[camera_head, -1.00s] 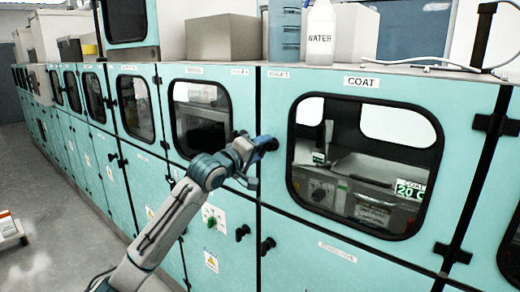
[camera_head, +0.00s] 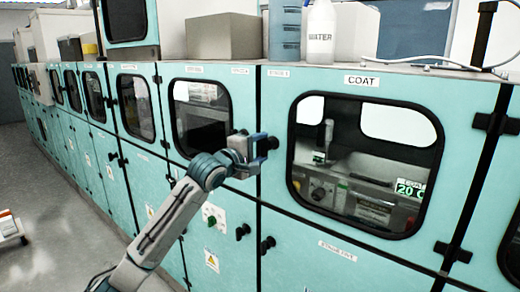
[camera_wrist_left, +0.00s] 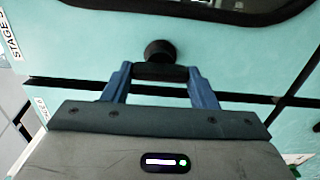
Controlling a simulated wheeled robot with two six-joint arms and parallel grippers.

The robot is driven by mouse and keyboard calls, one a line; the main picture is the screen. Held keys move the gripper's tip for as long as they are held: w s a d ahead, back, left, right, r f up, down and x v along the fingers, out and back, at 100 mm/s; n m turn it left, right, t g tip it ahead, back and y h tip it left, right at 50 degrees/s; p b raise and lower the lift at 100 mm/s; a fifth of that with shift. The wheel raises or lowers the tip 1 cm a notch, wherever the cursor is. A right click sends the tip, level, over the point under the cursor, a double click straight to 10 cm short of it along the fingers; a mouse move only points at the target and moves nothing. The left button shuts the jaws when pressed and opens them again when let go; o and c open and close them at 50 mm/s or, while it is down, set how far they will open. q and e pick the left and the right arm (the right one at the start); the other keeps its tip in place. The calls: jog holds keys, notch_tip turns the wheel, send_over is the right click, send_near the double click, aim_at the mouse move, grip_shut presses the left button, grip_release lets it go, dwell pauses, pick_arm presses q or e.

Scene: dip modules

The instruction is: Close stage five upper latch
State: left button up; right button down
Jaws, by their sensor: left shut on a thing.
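The stage five upper latch is a small black knob with a dark bar, at the left edge of the teal COAT door (camera_head: 465,105). Its round knob (camera_wrist_left: 158,50) shows in the left wrist view, just beyond my fingers. My left gripper (camera_head: 268,155) is at this latch, with its two blue fingers on either side of the dark bar. The left wrist view also shows my left gripper (camera_wrist_left: 161,85), shut on the latch. In the head view the gripper hides most of the latch. My right gripper is in neither view.
A lower black latch (camera_head: 267,244) sits below, and another (camera_head: 242,231) is to its left. The neighbouring windowed door (camera_head: 203,72) is just left. A water bottle (camera_head: 320,35) stands on top of the cabinets. Open floor (camera_head: 60,220) lies at left.

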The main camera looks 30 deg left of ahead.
pick_arm(q)
jog(key=o, duration=1)
jog(key=shift+s, duration=0.1)
jog(key=s+b, duration=0.6)
jog(key=s, duration=0.1)
jog(key=s+a+b, duration=0.1)
jog(key=s+b, duration=0.2)
jog(key=shift+s, duration=0.25)
dwell(0.4)
